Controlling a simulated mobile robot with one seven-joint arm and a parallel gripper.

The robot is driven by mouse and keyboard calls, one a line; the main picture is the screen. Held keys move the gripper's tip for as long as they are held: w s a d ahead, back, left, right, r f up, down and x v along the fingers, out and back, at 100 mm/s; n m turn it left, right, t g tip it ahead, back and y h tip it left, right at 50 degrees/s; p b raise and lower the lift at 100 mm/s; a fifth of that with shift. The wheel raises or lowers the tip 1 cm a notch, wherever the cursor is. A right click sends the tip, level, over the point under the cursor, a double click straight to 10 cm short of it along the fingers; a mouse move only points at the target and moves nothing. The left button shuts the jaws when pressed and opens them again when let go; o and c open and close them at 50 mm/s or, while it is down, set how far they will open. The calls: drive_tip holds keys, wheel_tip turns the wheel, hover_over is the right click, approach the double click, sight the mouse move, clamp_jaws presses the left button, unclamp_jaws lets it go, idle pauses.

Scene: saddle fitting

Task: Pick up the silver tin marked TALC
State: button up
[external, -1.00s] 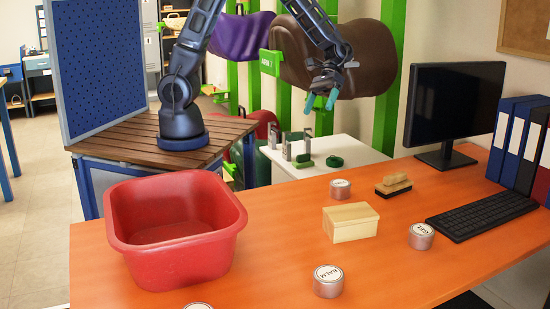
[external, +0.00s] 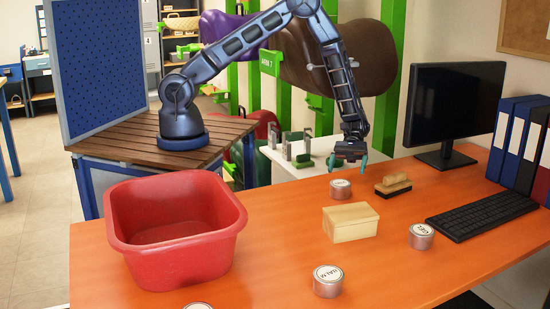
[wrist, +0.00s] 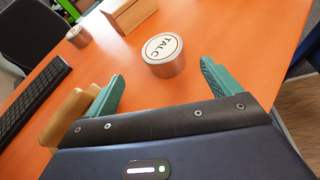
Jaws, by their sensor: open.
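The silver tin marked TALC (wrist: 164,56) stands upright on the orange desk in the wrist view, its white lid label readable. In the external view the tin (external: 340,190) stands near the desk's back edge, its lettering too small to read. My gripper (external: 347,164) is above it, pointing down. In the wrist view my gripper's (wrist: 160,84) green fingers are spread wide with nothing between them, and the tin lies just beyond the fingertips, roughly centred.
A brush (external: 393,184) lies close to the tin's right. A wooden box (external: 350,222) stands in front of it. Tins marked BALM (external: 328,282) and GEL (external: 421,237) stand farther forward. A red tub (external: 175,262) is at left. A keyboard (external: 482,215) and monitor (external: 455,103) are at right.

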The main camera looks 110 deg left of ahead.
drive_tip(key=shift+d+f, duration=0.3)
drive_tip(key=shift+f, duration=0.05)
approach(338, 195)
drive_tip(key=x, duration=0.2)
drive_tip(key=shift+w+d+f, duration=0.2)
drive_tip(key=shift+w+d, duration=0.05)
drive_tip(key=shift+d, duration=0.05)
drive_tip(key=shift+s+x, duration=0.1)
drive_tip(key=shift+x, duration=1.2)
drive_tip(key=shift+s+x, duration=0.15)
drive_tip(key=shift+x, duration=1.1)
drive_tip(key=shift+c, duration=0.2)
drive_tip(key=c, duration=1.1)
drive_tip(key=shift+r, duration=0.1)
